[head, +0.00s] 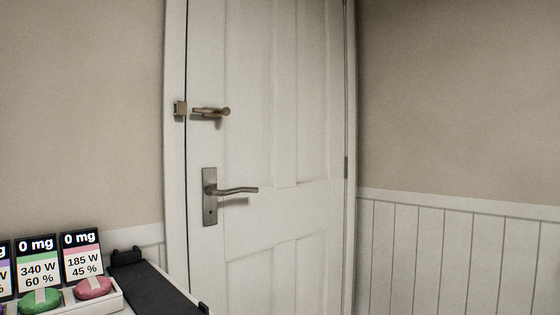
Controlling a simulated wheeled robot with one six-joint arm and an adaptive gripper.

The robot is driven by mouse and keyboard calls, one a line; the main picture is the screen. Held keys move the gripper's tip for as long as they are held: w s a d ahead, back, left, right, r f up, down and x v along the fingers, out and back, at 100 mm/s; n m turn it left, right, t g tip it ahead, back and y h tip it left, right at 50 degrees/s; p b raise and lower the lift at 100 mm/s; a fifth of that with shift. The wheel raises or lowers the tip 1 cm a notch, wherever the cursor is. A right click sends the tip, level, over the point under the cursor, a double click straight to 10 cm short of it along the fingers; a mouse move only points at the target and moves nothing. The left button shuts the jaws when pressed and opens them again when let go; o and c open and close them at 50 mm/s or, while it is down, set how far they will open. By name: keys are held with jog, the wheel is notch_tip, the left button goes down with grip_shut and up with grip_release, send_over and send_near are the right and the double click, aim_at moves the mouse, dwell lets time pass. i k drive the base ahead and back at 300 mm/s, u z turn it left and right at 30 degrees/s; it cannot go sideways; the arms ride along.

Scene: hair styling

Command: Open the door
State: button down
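A white panelled door (260,150) stands ahead in the head view and looks shut in its white frame (175,60). A grey metal lever handle (238,190) on a tall backplate (209,197) sits near the door's left edge, its lever level and pointing right. Above it is a brass latch (210,112) on the door, beside a small brass piece (180,108) on the frame. I cannot tell whether the latch is engaged. A hinge (346,166) shows at the right edge. The door's top and bottom are out of view. My gripper is not in view.
At the lower left is a white tray (118,298) with a green item (40,301), a pink item (93,288) and several labelled cards (81,253). A black flat strip (155,290) lies beside it. Beige walls with white panelling (450,260) flank the door.

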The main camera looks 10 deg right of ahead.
aim_at(278, 65)
jog(key=z, duration=1.3)
jog(key=i, duration=0.4)
jog(key=u, duration=2)
